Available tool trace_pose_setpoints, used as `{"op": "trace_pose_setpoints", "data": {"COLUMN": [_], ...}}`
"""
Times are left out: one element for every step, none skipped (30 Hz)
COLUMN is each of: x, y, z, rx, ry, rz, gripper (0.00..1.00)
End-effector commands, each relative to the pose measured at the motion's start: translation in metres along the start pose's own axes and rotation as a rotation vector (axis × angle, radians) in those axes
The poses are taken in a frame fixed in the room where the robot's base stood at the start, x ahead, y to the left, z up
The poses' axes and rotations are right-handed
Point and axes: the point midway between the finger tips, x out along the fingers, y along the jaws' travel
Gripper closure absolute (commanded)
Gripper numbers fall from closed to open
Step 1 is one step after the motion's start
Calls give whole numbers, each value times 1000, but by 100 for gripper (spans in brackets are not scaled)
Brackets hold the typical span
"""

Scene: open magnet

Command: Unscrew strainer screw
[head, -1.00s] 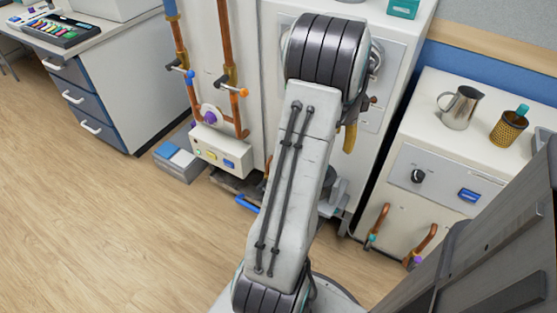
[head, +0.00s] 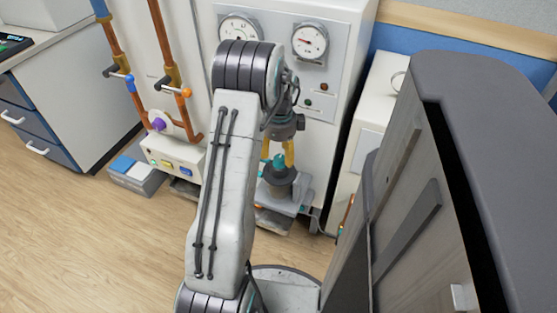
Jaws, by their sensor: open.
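My gripper (head: 278,153), with yellow fingers, points down beyond my forearm near the white cabinet. It is open. Its fingertips are on either side of a small teal knob (head: 280,160) that looks like the strainer screw. The knob sits on top of a dark grey conical body (head: 281,183), likely the strainer. Whether the fingers touch the knob cannot be told. The body stands on a light grey base (head: 291,207) near the floor.
The white cabinet (head: 340,60) with two gauges stands behind. Copper pipes (head: 170,65) with valves and a button box (head: 172,157) are to the left. A blue-grey box (head: 136,176) is on the floor. A large grey panel blocks the right. Wooden floor (head: 80,235) is open at left.

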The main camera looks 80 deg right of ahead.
Motion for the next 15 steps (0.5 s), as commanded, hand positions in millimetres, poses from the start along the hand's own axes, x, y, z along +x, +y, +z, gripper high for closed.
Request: {"op": "trace_pose_setpoints", "data": {"x": [8, 10, 13, 15, 17, 19, 20, 21, 22, 22, 22, 22, 22, 22, 22], "y": [0, 0, 0, 0, 0, 0, 0, 0, 0, 0, 0, 0, 0, 0, 0], "z": [0, 0, 0, 0, 0, 0, 0, 0, 0, 0, 0, 0, 0, 0, 0], "rx": [-1, -1, -1, -1, -1, -1, -1, -1, -2, -2, -2, -2, -2, -2, -2], "ry": [0, 0, 0, 0, 0, 0, 0, 0, 0, 0, 0, 0, 0, 0, 0], "rz": [2, 1, 1, 2, 2, 1, 1, 1, 0, 0, 0, 0, 0, 0, 0], "gripper": [41, 41, 41, 41, 41, 41, 41, 41, 41, 41, 41, 41, 41, 41, 41]}}
